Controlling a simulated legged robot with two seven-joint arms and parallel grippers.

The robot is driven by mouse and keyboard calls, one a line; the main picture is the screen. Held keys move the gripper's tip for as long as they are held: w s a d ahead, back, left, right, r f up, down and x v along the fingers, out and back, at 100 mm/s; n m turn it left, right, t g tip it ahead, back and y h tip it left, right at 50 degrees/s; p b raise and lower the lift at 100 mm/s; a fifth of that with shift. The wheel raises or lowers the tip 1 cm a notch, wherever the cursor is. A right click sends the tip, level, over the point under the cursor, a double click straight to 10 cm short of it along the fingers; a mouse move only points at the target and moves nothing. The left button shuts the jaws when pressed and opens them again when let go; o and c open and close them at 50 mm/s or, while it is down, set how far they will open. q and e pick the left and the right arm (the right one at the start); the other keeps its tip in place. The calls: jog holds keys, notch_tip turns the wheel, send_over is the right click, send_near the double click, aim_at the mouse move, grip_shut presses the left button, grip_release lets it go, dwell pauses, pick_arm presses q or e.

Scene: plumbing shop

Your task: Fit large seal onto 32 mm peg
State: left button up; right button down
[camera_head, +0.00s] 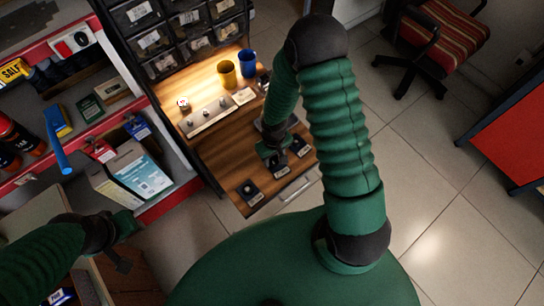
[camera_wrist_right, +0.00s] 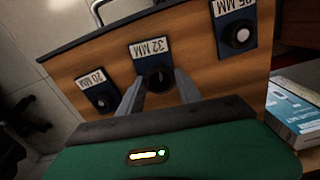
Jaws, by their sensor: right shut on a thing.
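My right gripper (camera_head: 277,158) is low over the middle peg plate at the bench's front edge. In the right wrist view its fingers (camera_wrist_right: 158,84) are closed around a dark ring, the large seal (camera_wrist_right: 157,77), at the plate labelled 32 MM (camera_wrist_right: 149,51). The 32 mm peg is mostly hidden by the seal and fingers. I cannot tell whether the seal is around the peg or just above it. My left gripper (camera_head: 122,258) is at the lower left, away from the bench; its opening is unclear.
A 20 MM plate (camera_wrist_right: 97,96) and another peg plate with a pale peg (camera_wrist_right: 238,37) flank the middle one. On the wooden bench (camera_head: 228,160) stand a yellow mug (camera_head: 227,74), a blue mug (camera_head: 246,63) and a grey strip (camera_head: 208,117). Stocked shelves are at left.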

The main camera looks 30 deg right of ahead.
jog(key=shift+s+d+f, duration=0.15)
jog(key=shift+s+d, duration=0.2)
jog(key=shift+d, duration=0.15)
dwell(0.3)
jog(key=shift+p, duration=0.35)
jog(key=shift+w+d+r+p, duration=0.1)
jog(key=shift+w+r+p, duration=0.1)
jog(key=shift+r+p, duration=0.35)
jog(key=shift+r, duration=0.3)
jog(key=shift+s+d+p, duration=0.15)
jog(key=shift+p, duration=0.25)
jog(key=shift+f+b, duration=0.9)
jog(key=shift+f, duration=0.3)
dwell(0.4)
